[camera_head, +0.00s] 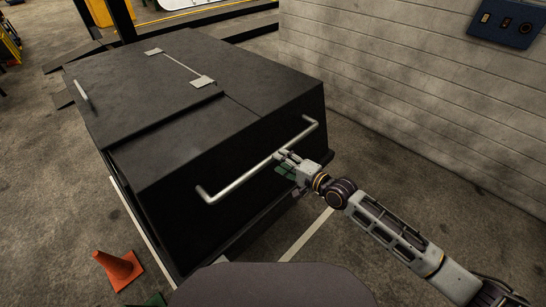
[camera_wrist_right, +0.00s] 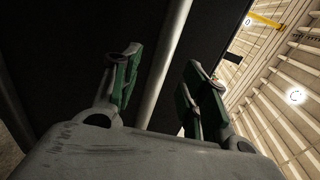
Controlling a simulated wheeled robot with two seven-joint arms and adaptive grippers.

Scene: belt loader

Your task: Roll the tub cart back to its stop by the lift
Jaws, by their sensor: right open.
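The tub cart (camera_head: 160,110) is a large black lidded box standing on the concrete floor. A straight silver handle bar (camera_head: 240,180) runs along its near side. My right gripper (camera_head: 283,163) is at the right part of this bar. In the right wrist view the green-padded fingers (camera_wrist_right: 165,85) are spread apart, with the bar (camera_wrist_right: 165,60) running between them and a gap showing on both sides. The cart's dark side fills much of that view. My left gripper does not show. No stop can be made out clearly.
A grey block wall (camera_head: 420,100) stands right of the cart and carries a blue control panel (camera_head: 508,23). An orange cone (camera_head: 118,268) stands near the cart's left front corner. A small green piece (camera_head: 155,300) shows at the bottom edge, unclear. White floor lines run beside the cart.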

